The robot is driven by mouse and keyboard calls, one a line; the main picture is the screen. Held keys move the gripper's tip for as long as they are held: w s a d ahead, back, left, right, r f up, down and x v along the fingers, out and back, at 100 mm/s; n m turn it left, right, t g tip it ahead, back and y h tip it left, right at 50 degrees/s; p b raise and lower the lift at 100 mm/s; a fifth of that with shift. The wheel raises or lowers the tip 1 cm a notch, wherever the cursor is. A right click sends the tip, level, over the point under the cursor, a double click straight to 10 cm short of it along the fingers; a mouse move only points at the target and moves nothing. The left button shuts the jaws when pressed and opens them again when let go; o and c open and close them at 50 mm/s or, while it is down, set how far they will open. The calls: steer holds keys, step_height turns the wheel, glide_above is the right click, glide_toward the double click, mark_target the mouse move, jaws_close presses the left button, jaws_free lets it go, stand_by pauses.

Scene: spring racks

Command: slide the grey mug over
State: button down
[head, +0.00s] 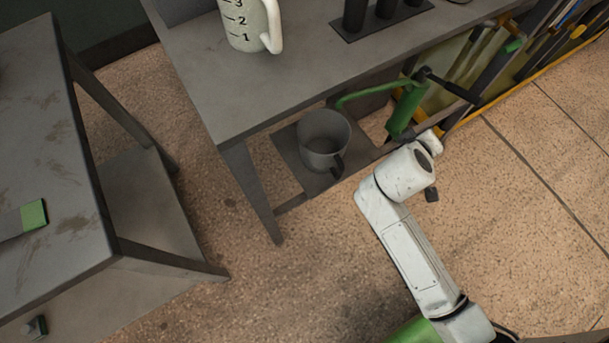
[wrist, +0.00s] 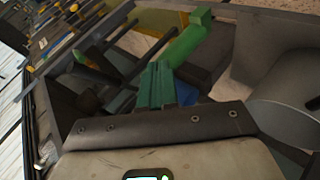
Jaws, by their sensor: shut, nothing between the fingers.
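The grey mug (head: 322,145) stands upright on the lower shelf (head: 290,157) under the workbench, its dark handle toward the front right. In the wrist view, the rounded grey mug (wrist: 287,95) shows at the right, cut off by the edge. My gripper's green fingers (wrist: 157,84) are together and empty in the wrist view, to the left of the mug and apart from it. In the head view, my arm's end is beside the shelf, right of the mug; the fingers cannot be made out there.
A green tool (head: 404,110) with a thin bar lies right of the mug, close to my arm. A white numbered mug (head: 246,24) stands on the bench top (head: 210,70). A bench leg (head: 252,192) is left of the mug. Racked tools (head: 520,55) are at right.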

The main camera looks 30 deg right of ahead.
steer(key=w+d+f+n+t+h+b, duration=0.1)
steer(key=w+n+t+h+b, duration=0.15)
steer(key=w+b, duration=0.2)
steer(key=n+t+h+b, duration=0.2)
steer(key=n+t+b, duration=0.3)
steer(key=n, duration=0.1)
glide_above(317, 162)
steer(key=a, duration=0.6)
steer(key=f, duration=0.2)
steer(key=f+b, duration=0.2)
steer(key=f, duration=0.3)
steer(key=f+b, duration=0.2)
steer(key=f, duration=0.2)
steer(key=f+b, duration=0.2)
steer(key=f, duration=0.3)
steer(key=shift+s+d+f, duration=0.1)
steer(key=shift+d+f, duration=0.15)
steer(key=shift+f, duration=0.1)
steer(key=shift+d+r+b, duration=0.1)
steer(key=shift+d+b, duration=0.25)
steer(key=shift+d, duration=0.2)
steer(key=shift+s+d, duration=0.15)
steer(key=shift+d, duration=0.85)
steer(key=shift+s+d, duration=0.15)
steer(key=shift+d, duration=0.8)
steer(key=shift+w+a, duration=0.1)
